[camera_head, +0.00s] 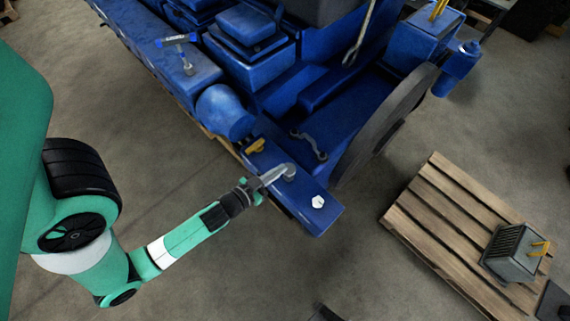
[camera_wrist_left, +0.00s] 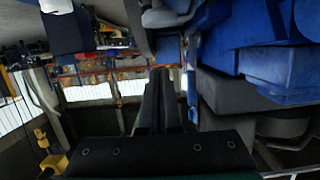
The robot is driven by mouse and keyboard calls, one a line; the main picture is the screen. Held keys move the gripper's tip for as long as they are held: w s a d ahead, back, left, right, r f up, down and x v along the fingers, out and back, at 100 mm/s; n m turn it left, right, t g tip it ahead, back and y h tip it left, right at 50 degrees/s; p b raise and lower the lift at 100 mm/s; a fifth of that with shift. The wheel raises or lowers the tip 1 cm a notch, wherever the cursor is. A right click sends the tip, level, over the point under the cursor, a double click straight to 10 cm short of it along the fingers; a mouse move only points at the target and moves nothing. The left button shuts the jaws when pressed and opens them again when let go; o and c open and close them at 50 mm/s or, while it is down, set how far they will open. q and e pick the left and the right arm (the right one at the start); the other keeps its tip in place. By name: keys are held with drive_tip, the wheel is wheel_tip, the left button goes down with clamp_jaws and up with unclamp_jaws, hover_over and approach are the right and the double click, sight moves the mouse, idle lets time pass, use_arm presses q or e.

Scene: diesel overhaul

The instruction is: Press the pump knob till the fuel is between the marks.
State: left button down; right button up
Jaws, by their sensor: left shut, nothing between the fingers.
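The blue diesel engine (camera_head: 262,85) fills the upper middle of the head view. My left gripper (camera_head: 282,172) is shut and empty, its tips at or just above a grey round knob (camera_head: 290,174) on a blue ledge at the engine's near end. I cannot tell whether they touch. I cannot tell whether this is the pump knob. In the left wrist view its fingers (camera_wrist_left: 160,75) are together, with blue engine parts (camera_wrist_left: 262,40) to the right. No fuel level or marks can be made out. My right gripper is not in view.
A wooden pallet (camera_head: 440,222) with a grey box (camera_head: 512,252) lies at right. The floor below the ledge is mostly clear.

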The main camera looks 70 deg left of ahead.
sight(286, 173)
use_arm(q)
drive_tip(key=w, duration=0.1)
drive_tip(key=w+a+f, duration=0.1)
drive_tip(key=w+f, duration=0.1)
drive_tip(key=shift+a+b, duration=0.3)
drive_tip(key=f+b, duration=0.2)
drive_tip(key=f, duration=0.1)
drive_tip(key=shift+s, duration=0.2)
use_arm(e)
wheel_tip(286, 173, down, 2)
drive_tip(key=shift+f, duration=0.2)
